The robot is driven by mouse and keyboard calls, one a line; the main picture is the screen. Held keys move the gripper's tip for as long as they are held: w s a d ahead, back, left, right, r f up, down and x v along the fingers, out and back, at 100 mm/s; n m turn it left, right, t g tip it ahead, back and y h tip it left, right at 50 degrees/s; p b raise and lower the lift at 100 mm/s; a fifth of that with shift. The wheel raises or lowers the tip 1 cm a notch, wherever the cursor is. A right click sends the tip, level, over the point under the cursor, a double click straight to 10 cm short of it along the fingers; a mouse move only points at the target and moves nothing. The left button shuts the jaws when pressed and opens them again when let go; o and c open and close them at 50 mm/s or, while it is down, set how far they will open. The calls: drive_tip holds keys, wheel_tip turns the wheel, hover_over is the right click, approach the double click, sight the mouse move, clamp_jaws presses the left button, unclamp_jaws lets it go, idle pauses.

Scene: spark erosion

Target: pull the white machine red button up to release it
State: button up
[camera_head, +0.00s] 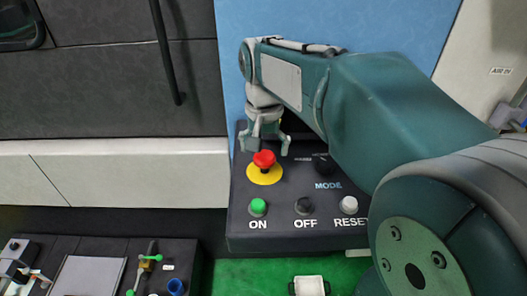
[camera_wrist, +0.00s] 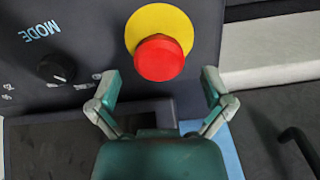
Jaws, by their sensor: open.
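The red button (camera_head: 264,159) sits on a yellow disc (camera_head: 265,175) at the upper left of the dark control panel (camera_head: 240,215). In the wrist view the red button (camera_wrist: 159,58) shows large, in front of the yellow disc (camera_wrist: 150,22). My gripper (camera_head: 265,148) is just above and behind the button in the head view, pointing down. In the wrist view my gripper (camera_wrist: 159,80) is open, with one finger on each side of the button's line. The fingertips end short of the button, with visible gaps on both sides. Nothing is held.
The panel also has a green ON button (camera_head: 258,207), a black OFF button (camera_head: 304,206), a white RESET button (camera_head: 349,204) and a MODE knob (camera_head: 324,162). A grey cabinet with a black handle (camera_head: 165,50) stands at left. A tool tray (camera_head: 185,255) lies lower left.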

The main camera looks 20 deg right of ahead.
sight(263, 155)
wheel_tip(263, 155, up, 11)
idle(0.3)
drive_tip(key=shift+a+f, duration=0.1)
